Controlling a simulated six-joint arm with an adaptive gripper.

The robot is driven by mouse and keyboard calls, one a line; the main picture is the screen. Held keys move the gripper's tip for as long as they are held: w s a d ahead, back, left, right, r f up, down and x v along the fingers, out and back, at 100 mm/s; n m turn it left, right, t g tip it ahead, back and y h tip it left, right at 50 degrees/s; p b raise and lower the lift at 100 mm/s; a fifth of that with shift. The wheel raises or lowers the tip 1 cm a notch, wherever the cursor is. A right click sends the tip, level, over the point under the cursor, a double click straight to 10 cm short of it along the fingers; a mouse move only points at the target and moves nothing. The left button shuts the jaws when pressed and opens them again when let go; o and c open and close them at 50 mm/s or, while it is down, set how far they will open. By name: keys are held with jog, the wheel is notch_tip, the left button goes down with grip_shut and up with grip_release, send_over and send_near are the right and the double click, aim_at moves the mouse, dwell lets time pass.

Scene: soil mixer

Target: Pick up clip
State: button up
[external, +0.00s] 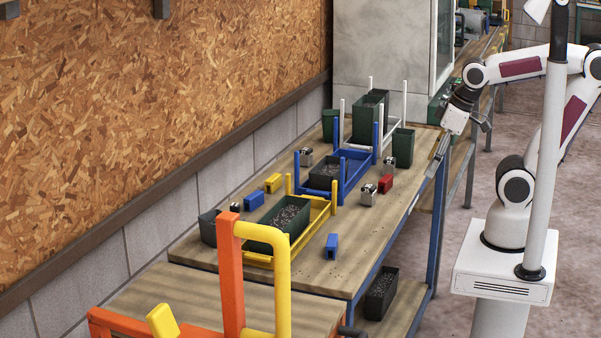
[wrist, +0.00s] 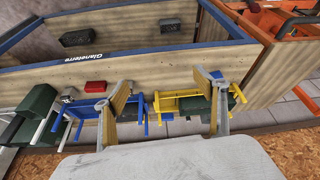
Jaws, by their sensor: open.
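Several small block-like clips lie on the wooden workbench (external: 312,262). A red one (external: 386,183) is near the right edge, and a blue one (external: 331,246) is near the front right. Another blue one (external: 254,199) and a yellow one (external: 273,182) lie on the left side. The wrist view shows the red clip (wrist: 96,85) by the left finger and a blue clip (wrist: 216,75) by the right finger. My gripper (external: 464,138) is beyond the bench's right edge, apart from all clips. Its fingers are spread in the wrist view (wrist: 162,90), with nothing between them.
A yellow rack (external: 322,218) and a blue rack (external: 346,188) hold dark bins. Small metallic items (external: 369,195) stand nearby. Green bins (external: 403,148) and white posts are at the back. An orange and yellow frame (external: 231,270) rises in front. A black bin (external: 381,294) sits below.

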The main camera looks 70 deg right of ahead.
aim_at(331, 240)
jog(key=w+a+f+n, duration=0.1)
jog(key=w+a+f, duration=0.2)
jog(key=w+a, duration=0.2)
jog(key=w+a+f+n, duration=0.1)
jog(key=w+a+f, duration=0.3)
jog(key=a, duration=0.2)
jog(key=w+a+f+g, duration=0.1)
jog(key=w+a+f, duration=0.3)
jog(key=w+a, duration=0.1)
jog(key=shift+w+a+n, duration=0.35)
jog(key=shift+a+n, duration=0.05)
jog(key=shift+a, duration=0.2)
jog(key=shift+m+t, duration=0.6)
jog(key=shift+m, duration=0.2)
jog(key=w+a, duration=0.1)
jog(key=w+a+r, duration=0.1)
jog(key=w, duration=0.1)
jog(key=shift+w+a+r, duration=0.1)
jog(key=shift+w+r, duration=0.05)
jog(key=shift+w, duration=0.15)
jog(key=shift+x, duration=1.35)
